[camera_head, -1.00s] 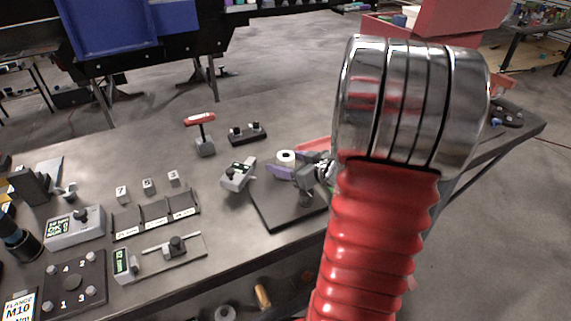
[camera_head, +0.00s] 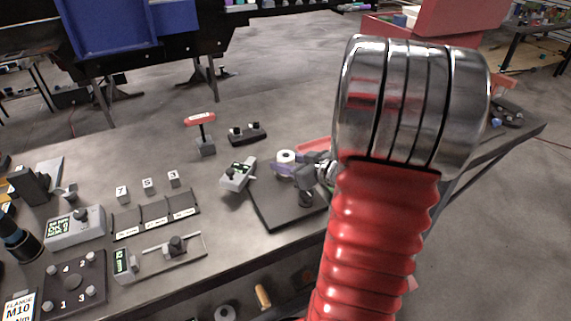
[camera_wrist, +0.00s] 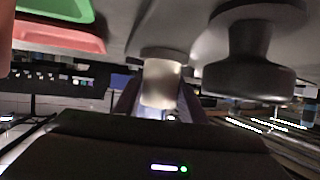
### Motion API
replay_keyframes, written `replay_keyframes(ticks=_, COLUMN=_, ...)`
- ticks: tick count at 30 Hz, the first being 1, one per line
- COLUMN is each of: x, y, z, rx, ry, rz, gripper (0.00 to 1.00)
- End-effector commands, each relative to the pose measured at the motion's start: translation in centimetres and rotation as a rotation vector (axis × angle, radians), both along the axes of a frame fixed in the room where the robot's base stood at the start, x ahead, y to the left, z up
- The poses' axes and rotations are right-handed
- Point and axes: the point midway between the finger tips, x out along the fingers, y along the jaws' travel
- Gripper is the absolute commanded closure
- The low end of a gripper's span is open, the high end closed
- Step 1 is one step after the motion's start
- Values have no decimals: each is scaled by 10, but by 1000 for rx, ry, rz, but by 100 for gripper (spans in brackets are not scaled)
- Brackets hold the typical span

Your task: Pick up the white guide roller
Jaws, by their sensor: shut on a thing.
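The white guide roller (camera_head: 286,156) is a short upright white cylinder with a dark hole in its top, at the back edge of a dark plate on the bench. My gripper (camera_head: 285,168), with purple fingers, is shut around it below its top. In the wrist view, the roller (camera_wrist: 160,84) is a pale cylinder between the purple fingers of my gripper (camera_wrist: 158,104). That view appears upside down, with the bench surface along the top. The fingers' contact on the roller is partly hidden.
The dark plate (camera_head: 268,208) carries a dark knob (camera_head: 306,198). A grey device with a display (camera_head: 238,176) stands just left of the roller. A red T-handle (camera_head: 200,118) and a dark two-knob block (camera_head: 247,133) stand behind. A red tray (camera_head: 314,145) lies close behind my gripper.

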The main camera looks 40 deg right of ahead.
Motion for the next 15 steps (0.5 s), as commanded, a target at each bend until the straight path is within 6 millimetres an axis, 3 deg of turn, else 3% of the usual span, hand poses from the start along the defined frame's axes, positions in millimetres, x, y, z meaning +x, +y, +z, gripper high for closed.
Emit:
replay_keyframes(ticks=2, x=0, y=0, z=0, rx=0, ry=-1, rz=0, gripper=93)
replay_keyframes(ticks=8, x=0, y=0, z=1, rx=0, ry=-1, rz=0, gripper=93)
replay_keyframes(ticks=15, x=0, y=0, z=16, rx=-3, ry=-2, rz=1, gripper=93)
